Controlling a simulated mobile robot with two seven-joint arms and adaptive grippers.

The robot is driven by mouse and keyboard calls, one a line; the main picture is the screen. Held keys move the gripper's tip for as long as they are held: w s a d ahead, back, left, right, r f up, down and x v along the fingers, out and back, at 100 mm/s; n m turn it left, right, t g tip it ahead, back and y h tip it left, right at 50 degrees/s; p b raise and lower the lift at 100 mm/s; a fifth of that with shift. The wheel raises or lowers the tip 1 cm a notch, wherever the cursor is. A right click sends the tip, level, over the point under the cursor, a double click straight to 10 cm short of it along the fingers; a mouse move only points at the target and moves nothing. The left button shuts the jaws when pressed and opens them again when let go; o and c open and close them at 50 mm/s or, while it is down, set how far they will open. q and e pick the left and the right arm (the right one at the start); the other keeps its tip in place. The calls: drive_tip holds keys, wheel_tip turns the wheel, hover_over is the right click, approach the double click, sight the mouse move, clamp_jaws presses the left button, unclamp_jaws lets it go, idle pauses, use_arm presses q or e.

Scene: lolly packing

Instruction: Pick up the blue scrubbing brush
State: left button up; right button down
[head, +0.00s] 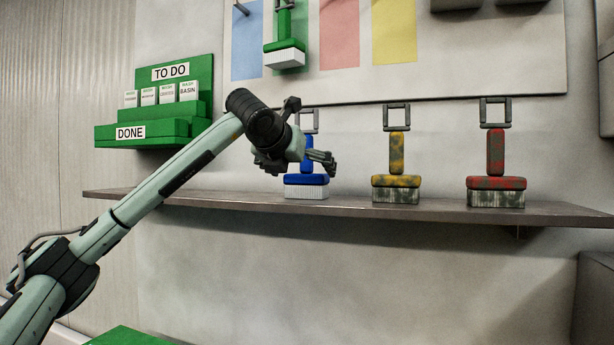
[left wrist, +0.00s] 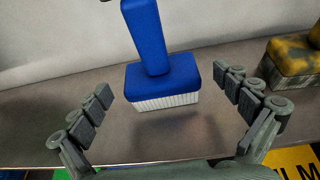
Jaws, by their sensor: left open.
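The blue scrubbing brush (head: 306,181) stands upright on the grey shelf (head: 343,206), bristles down, with a grey loop at its top. In the head view my left gripper (head: 325,160) is in front of its handle and hides part of it. In the left wrist view the blue brush (left wrist: 160,78) shows its blue handle, blue block and white bristles. There my left gripper (left wrist: 172,92) is open, with one finger on each side of the brush's lower part in the picture. No finger visibly touches the brush. My right gripper is in neither view.
A dirty yellow brush (head: 396,182) and a dirty red brush (head: 496,184) stand to the right on the shelf. A green brush (head: 284,45) hangs on a wall board with coloured panels. A green TO DO/DONE card rack (head: 110,135) is at the left.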

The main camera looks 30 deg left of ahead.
sight(305, 174)
use_arm(q)
drive_tip(key=shift+x, duration=1.55)
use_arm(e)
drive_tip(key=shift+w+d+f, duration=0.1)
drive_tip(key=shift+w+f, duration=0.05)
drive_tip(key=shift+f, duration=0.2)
use_arm(q)
drive_tip(key=shift+c, duration=0.6)
drive_tip(key=c, duration=1.2)
drive_tip(key=shift+r, duration=0.5)
drive_tip(key=shift+c, duration=0.2)
wheel_tip(305, 174, up, 3)
drive_tip(key=shift+r+p, duration=0.1)
drive_tip(key=shift+p, duration=0.4)
drive_tip(key=s+a+r, duration=0.6)
drive_tip(key=s+a, duration=0.1)
drive_tip(key=s, duration=0.2)
drive_tip(key=shift+r+p, duration=0.35)
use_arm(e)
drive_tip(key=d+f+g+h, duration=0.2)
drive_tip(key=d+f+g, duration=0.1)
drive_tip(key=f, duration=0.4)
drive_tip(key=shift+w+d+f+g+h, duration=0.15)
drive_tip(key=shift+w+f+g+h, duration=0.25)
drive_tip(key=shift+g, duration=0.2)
